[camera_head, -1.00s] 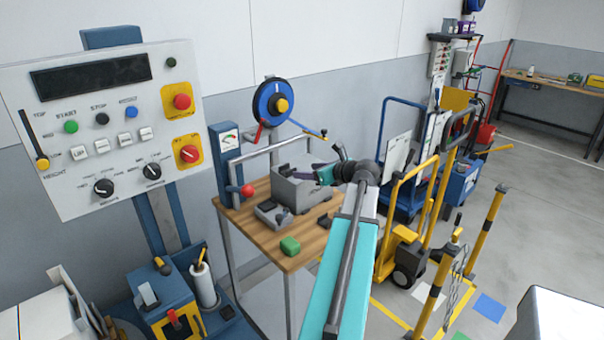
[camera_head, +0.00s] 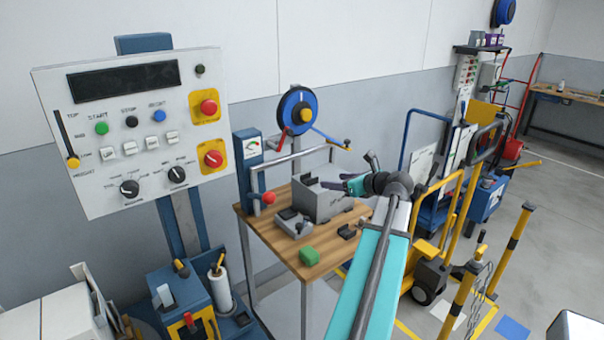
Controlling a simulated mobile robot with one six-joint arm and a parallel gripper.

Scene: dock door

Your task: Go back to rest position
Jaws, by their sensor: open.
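My arm reaches out in teal from the bottom middle toward the wooden table (camera_head: 283,255). My gripper (camera_head: 330,184) is at its end, over the back right part of the table, beside the grey box-shaped fixture (camera_head: 322,203). It is small and partly hidden by the wrist, and it appears empty. I cannot tell from this view whether it touches the fixture.
A control panel (camera_head: 139,125) with knobs and red buttons stands at the left. A yellow hand truck (camera_head: 430,262) and yellow posts (camera_head: 510,248) stand right. Open floor lies further right.

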